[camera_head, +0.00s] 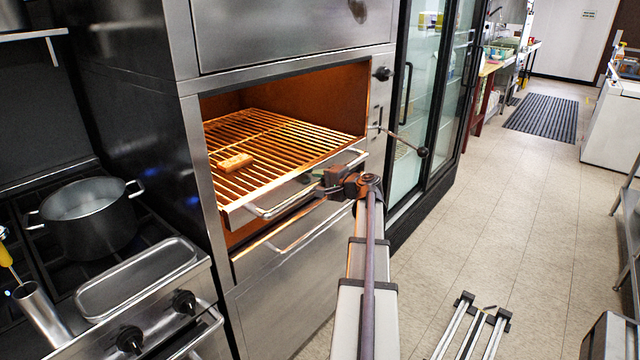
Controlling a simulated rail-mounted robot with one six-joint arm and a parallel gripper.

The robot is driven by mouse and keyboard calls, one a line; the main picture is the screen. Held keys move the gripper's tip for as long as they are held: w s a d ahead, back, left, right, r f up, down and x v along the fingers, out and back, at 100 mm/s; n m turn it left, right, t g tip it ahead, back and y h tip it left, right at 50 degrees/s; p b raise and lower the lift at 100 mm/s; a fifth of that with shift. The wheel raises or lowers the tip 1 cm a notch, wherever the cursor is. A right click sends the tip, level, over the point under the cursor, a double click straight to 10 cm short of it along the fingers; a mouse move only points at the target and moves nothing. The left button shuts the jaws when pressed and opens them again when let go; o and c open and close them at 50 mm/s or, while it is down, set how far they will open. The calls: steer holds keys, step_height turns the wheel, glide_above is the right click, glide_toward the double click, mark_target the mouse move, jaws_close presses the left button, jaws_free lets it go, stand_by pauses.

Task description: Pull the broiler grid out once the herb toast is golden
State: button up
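The broiler grid (290,138) is a rack of bars lit orange, lying level in the open broiler compartment. Its metal handle (270,211) runs along the front edge, outside the opening. The herb toast (235,162) is a small piece lying on the left part of the grid, near the front. It looks orange-brown under the glow, and its true browning is hard to judge. My gripper (326,183) is at the middle of the handle and covers part of it. The fingers are small and dark here, so I cannot tell whether they are closed on the bar.
A pot (88,216) and a shallow metal tray (136,277) stand on the stove at left. A lever with a black knob (422,152) sticks out right of the opening. A glass-door fridge (425,90) stands beyond. Floor at right is mostly clear.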

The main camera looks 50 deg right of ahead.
steer(key=shift+w, duration=0.15)
jaws_close()
stand_by(0.4)
